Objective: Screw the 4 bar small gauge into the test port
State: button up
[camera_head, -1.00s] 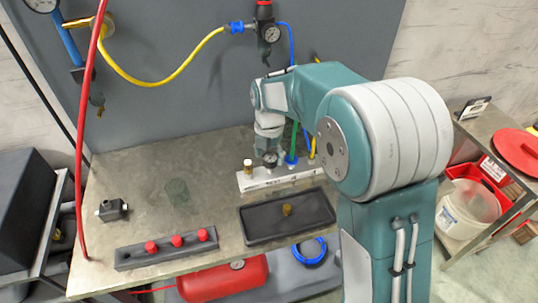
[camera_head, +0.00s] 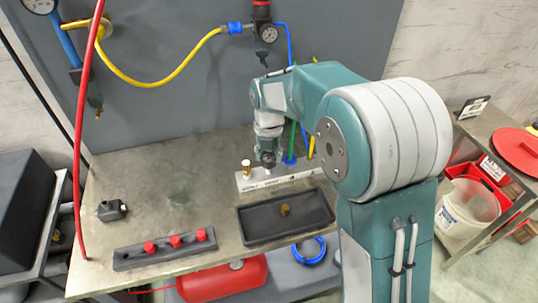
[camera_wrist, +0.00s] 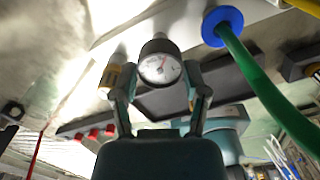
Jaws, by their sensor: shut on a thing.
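My gripper (camera_head: 267,163) is at the white port bar (camera_head: 262,184) on the table. In the wrist view its two fingers (camera_wrist: 162,95) are shut around a small round gauge (camera_wrist: 161,68) with a white dial, red needle and dark body. The head view does not show the dial clearly. A brass fitting (camera_head: 246,168) stands upright at the bar's left end, just left of my gripper; it also shows left of the gauge in the wrist view (camera_wrist: 113,78). The test port and the gauge's thread are hidden, so I cannot tell whether they are engaged.
A blue fitting (camera_head: 290,160) with a green hose is close on the right of my gripper. A black tray (camera_head: 250,233) with a brass piece (camera_head: 285,209) lies in front. A rack with red caps (camera_head: 175,241) and a black block (camera_head: 112,210) lie left. The table's middle left is clear.

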jog(key=m, duration=0.4)
jog(key=shift+a+f+m, duration=0.15)
jog(key=shift+m, duration=0.15)
jog(key=m, duration=0.9)
jog(key=shift+a, duration=0.1)
jog(key=m, duration=0.4)
jog(key=shift+f, duration=0.1)
jog(key=o, duration=1)
jog(key=shift+m, duration=0.4)
jog(key=shift+a, duration=0.15)
jog(key=o, duration=0.4)
jog(key=shift+d, duration=0.2)
